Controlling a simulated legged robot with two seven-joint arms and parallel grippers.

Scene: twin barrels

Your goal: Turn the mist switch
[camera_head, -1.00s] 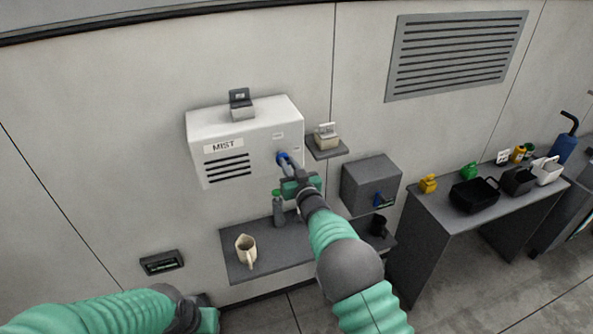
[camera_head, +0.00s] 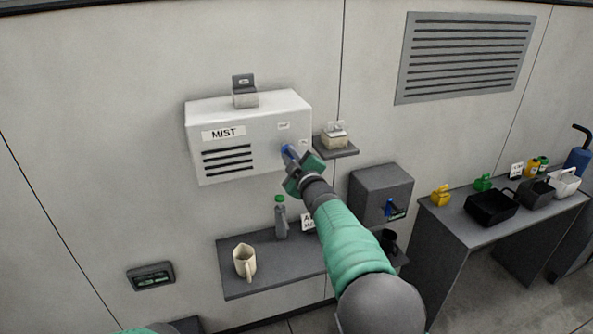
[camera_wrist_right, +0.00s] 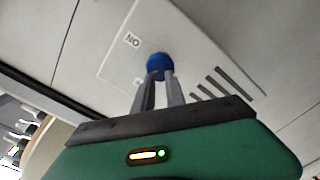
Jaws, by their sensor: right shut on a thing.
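The white MIST box (camera_head: 240,108) is mounted on the wall, with a name label and dark slots on its front. Its blue switch knob (camera_head: 288,151) is on the right part of the front, near two small labels. My right gripper (camera_head: 291,156) is at the knob. In the right wrist view, the fingers (camera_wrist_right: 159,80) are shut on the blue knob (camera_wrist_right: 160,64), and an ON label (camera_wrist_right: 132,40) shows beside it. The knob's exact pointing is partly hidden by the fingers. My left gripper does not show; only a sliver of the left arm is at the bottom edge.
Below the box, a grey shelf (camera_head: 240,285) holds a cream pitcher (camera_head: 244,261) and a grey bottle with a green cap (camera_head: 281,217). A small shelf (camera_head: 340,151) and a grey box (camera_head: 381,192) are on the right. A table (camera_head: 450,235) with bins stands further right.

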